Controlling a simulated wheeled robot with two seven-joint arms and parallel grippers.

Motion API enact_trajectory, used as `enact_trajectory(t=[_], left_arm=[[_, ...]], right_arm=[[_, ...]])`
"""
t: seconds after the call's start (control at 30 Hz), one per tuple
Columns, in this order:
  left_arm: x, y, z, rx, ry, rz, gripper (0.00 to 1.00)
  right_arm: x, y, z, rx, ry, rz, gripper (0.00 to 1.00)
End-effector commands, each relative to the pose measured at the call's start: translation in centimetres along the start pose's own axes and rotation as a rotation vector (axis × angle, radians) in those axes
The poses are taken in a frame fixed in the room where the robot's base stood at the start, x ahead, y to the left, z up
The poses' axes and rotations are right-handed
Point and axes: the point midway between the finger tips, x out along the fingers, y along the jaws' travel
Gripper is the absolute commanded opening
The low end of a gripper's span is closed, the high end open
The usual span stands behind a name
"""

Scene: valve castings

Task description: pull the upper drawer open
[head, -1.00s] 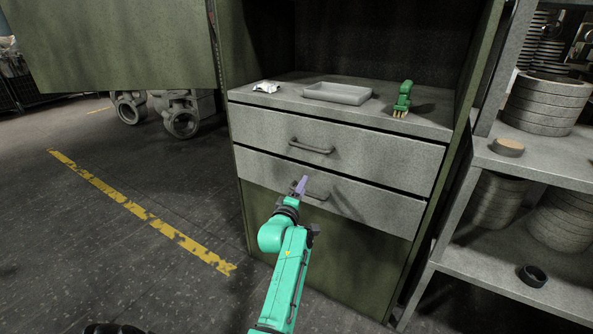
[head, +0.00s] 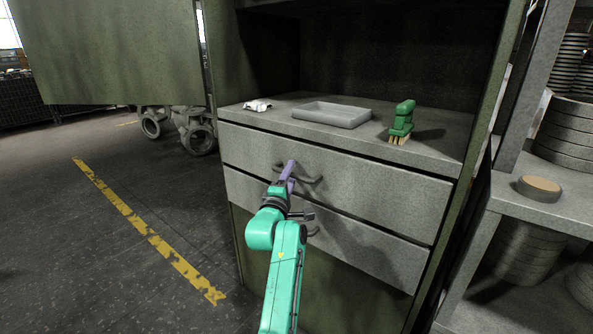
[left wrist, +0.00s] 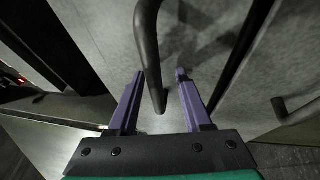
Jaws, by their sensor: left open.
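The upper drawer (head: 390,190) is a grey front below the cabinet's worktop, and it is shut. Its dark bar handle (head: 312,181) is partly hidden behind my left gripper (head: 287,171). In the left wrist view the upper handle (left wrist: 150,50) reaches down between the two purple fingers of my left gripper (left wrist: 158,95). The fingers are open on either side of it; I cannot tell whether either touches it. The lower drawer (head: 370,247) is shut too, its handle (head: 312,231) partly hidden by my left arm. My right gripper is not in view.
On the worktop are a small white packet (head: 257,105), a shallow grey tray (head: 333,114) and a green brush (head: 402,124). A shelf (head: 545,215) with stacked rings stands close at the right. Open floor (head: 110,270) lies to the left.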

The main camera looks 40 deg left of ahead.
Motion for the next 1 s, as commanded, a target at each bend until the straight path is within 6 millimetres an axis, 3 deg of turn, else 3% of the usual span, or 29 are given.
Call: enact_trajectory(t=[0.2,0.33,1.0], left_arm=[[0.02,0.10,-0.02,0.001,0.000,0.002,0.50],[0.02,0.09,-0.01,0.001,0.000,0.002,0.00],[0.02,0.10,0.00,0.001,0.000,0.002,0.00]], right_arm=[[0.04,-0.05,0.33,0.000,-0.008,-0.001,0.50],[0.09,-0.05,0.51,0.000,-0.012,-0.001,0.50],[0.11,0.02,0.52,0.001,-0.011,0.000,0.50]])
